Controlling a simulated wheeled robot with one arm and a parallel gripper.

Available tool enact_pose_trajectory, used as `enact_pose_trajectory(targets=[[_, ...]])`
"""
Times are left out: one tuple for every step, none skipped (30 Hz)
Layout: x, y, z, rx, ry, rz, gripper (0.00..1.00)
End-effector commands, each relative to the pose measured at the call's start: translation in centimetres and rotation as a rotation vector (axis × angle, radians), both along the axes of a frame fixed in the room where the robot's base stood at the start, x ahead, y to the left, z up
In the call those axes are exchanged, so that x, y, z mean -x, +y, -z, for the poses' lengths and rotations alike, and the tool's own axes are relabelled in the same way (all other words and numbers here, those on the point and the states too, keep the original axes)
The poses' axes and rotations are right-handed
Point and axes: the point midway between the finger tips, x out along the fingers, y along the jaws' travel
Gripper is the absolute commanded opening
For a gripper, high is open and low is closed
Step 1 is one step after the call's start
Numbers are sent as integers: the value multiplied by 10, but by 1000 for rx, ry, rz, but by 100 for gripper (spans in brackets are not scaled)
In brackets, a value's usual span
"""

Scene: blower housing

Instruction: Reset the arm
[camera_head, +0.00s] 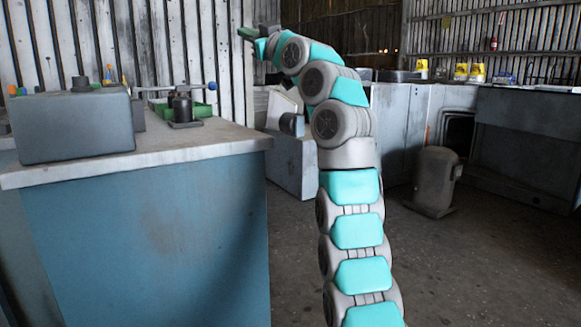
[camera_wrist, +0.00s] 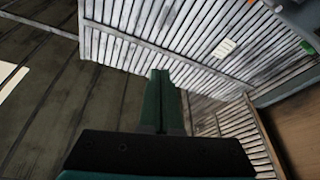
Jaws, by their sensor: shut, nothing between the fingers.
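My arm, teal and grey, rises in the middle of the head view and bends over to the left at its top. My gripper (camera_head: 247,34) is at the upper left end of the arm, in front of the corrugated wall and well above the workbench. In the wrist view my gripper (camera_wrist: 161,76) shows as two dark green fingers lying together, shut with nothing between them. The wrist camera looks past them at slatted wall and roof panels.
A workbench (camera_head: 230,138) with a blue side stands at the left. On it are a grey box (camera_head: 72,125), a green tray (camera_head: 180,109) and a small dark device (camera_head: 181,108). A grey machine (camera_head: 435,182) stands on the floor at right. Yellow containers (camera_head: 468,72) sit on the back counter.

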Motion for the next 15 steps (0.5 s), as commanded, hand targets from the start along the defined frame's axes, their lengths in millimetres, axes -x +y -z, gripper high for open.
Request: enact_pose_trajectory(targets=[[-5,-2,0,4,28,7,0],[-9,-3,2,7,47,12,0],[-14,-5,3,10,74,20,0],[-16,-7,4,12,94,26,0],[-21,-8,7,15,122,33,0],[-27,-11,12,19,161,42,0],[-31,-14,15,23,188,51,0],[-34,-16,19,27,222,60,0],[-39,-20,24,31,262,70,0],[-42,-23,31,35,296,80,0],[-44,-26,35,39,326,89,0],[-46,-30,42,43,367,100,0],[-48,-33,49,47,401,110,0],[-49,-37,54,50,430,120,0],[-49,-41,62,55,472,132,0]])
